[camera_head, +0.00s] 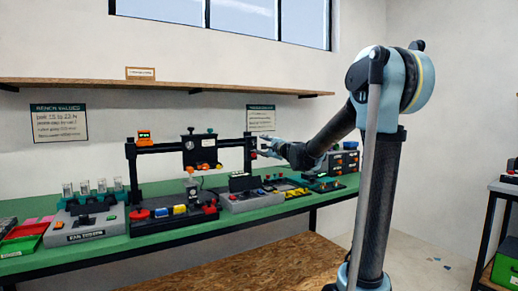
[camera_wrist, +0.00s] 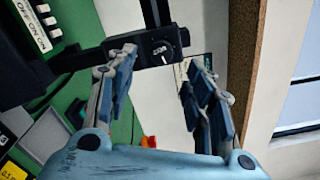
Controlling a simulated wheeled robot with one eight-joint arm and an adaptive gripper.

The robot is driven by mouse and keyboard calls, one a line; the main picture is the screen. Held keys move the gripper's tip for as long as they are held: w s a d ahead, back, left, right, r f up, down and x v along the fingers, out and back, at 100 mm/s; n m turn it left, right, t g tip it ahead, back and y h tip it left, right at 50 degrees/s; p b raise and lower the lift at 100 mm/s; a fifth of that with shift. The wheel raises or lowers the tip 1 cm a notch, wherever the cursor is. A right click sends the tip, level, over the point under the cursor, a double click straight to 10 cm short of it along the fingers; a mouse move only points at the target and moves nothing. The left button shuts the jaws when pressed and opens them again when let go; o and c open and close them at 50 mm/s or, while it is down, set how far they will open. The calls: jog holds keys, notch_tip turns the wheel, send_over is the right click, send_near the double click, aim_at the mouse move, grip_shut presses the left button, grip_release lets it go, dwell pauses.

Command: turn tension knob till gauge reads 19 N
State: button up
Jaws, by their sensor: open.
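In the wrist view a black block at the end of a dark bar carries a small round dark knob (camera_wrist: 166,51) with a pale mark, probably the tension knob. My gripper (camera_wrist: 160,72) is open, its two blue-grey fingers spread either side of the knob's line, with nothing between them. I cannot tell whether a fingertip touches the block. In the head view my gripper (camera_head: 270,147) is at the right upright of the black printer frame (camera_head: 131,172); the knob is not clear there. A small orange display (camera_head: 144,138) on the frame's left may be the gauge; its reading is too small to read.
A wooden shelf (camera_head: 190,85) runs above the frame. A sign (camera_head: 59,122) hangs behind. Floor shows to the right.

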jog(key=shift+v, duration=2.7)
jog(key=shift+d, duration=0.1)
jog(key=m, duration=0.5)
send_near(255, 144)
jog(key=x, duration=0.8)
jog(key=shift+w, duration=0.4)
jog(key=shift+c, duration=0.6)
jog(key=c, duration=0.9)
